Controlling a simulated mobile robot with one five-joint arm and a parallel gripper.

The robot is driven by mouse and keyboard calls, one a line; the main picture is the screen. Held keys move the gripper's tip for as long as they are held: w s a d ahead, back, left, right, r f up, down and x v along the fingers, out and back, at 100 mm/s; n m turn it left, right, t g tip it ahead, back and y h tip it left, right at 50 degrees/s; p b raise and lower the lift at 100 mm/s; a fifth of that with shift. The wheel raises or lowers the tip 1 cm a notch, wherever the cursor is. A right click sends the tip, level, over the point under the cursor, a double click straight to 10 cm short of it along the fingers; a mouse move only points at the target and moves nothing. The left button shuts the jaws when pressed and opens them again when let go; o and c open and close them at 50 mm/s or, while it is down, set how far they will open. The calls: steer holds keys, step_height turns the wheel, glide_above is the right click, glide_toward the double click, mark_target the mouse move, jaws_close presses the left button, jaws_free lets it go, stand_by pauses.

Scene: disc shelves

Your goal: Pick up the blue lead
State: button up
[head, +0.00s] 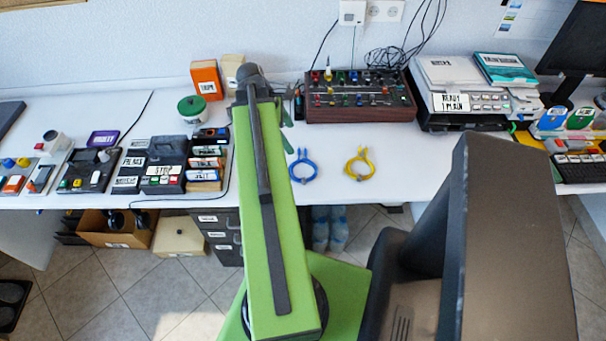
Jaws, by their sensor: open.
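The blue lead (303,181) lies coiled on the white table, near its front edge. My gripper (287,130) is at the far end of my green arm, behind and slightly left of the blue lead in the picture. My arm hides part of the gripper. Its green fingers show just right of the arm, apart from the lead, and it is open with nothing seen in it. I cannot tell its height above the table.
A yellow lead (358,179) lies coiled right of the blue one. A dark wood-sided control box (360,114) stands behind both. A green-lidded tub (192,108) and orange box (207,80) stand at the left. A printer (460,95) stands right. The table around the leads is clear.

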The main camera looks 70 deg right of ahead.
mark_target(302, 153)
steer(key=b+x, duration=0.2)
steer(key=x, duration=0.2)
steer(key=shift+f, duration=0.1)
steer(key=shift+d, duration=0.1)
steer(key=b+x, duration=0.5)
steer(key=shift+d+f, duration=0.15)
steer(key=shift+r, duration=0.2)
steer(key=c, duration=1.5)
steer(key=shift+r, duration=0.15)
